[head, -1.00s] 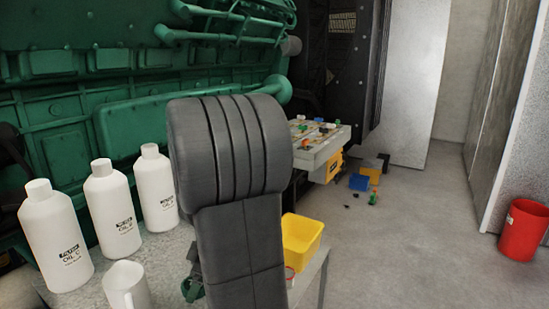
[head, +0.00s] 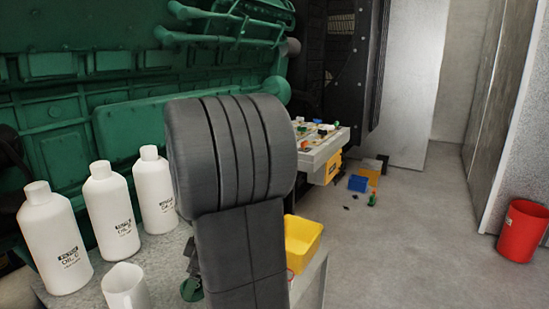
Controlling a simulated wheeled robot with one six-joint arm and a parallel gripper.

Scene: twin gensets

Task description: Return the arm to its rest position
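My own arm (head: 235,165) stands upright as a dark grey, ribbed link in the middle of the head view. It covers part of the table and of the green engine behind. My gripper cannot be made out; small dark and green parts show at the link's lower left, and I cannot tell what they are.
A green engine (head: 60,110) fills the back left. A red bucket (head: 523,231) stands right; floor between is mostly clear.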

